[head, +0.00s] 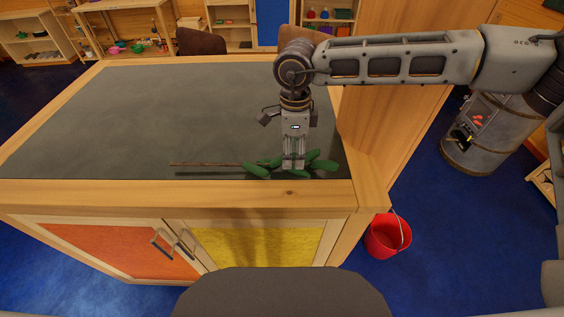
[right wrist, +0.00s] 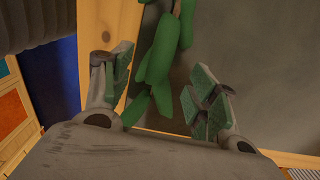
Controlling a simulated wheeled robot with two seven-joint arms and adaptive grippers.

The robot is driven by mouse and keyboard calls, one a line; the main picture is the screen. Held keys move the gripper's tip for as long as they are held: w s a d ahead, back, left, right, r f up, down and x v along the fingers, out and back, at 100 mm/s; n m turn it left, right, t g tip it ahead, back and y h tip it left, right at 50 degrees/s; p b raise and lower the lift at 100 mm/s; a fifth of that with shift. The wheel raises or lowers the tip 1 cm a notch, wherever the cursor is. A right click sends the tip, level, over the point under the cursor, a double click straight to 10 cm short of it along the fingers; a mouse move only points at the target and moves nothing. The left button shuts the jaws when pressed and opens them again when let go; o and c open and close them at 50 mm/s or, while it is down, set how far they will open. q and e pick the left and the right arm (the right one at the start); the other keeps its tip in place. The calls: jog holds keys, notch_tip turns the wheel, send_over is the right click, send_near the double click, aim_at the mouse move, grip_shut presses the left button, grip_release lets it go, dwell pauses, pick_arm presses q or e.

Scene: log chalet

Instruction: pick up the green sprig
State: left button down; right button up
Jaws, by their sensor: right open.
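The green sprig (head: 318,165) lies on the dark table top near its front right edge. Its thin brown stem (head: 205,164) points left and its green leaves spread to the right. My right gripper (head: 293,163) points down over the leaves and hides some of them. In the right wrist view the gripper (right wrist: 160,90) is open, its two padded fingers apart. Sprig leaves (right wrist: 158,52) show between and beyond the fingers. I cannot tell whether a finger touches them. My left gripper is not in view.
The table top (head: 150,110) has a wooden rim and is otherwise clear. A red bucket (head: 387,236) stands on the blue floor at right. A stove (head: 485,135) stands farther right. Chairs (head: 200,41) and shelves (head: 130,25) are behind the table.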

notch_tip(320, 180, down, 3)
jog(key=shift+r+p, duration=0.15)
jog(key=shift+p, duration=0.3)
jog(key=shift+f, duration=0.8)
jog(key=c, duration=1)
jog(key=shift+r, duration=0.15)
jog(key=shift+r+b, duration=0.9)
jog(key=shift+r, duration=4)
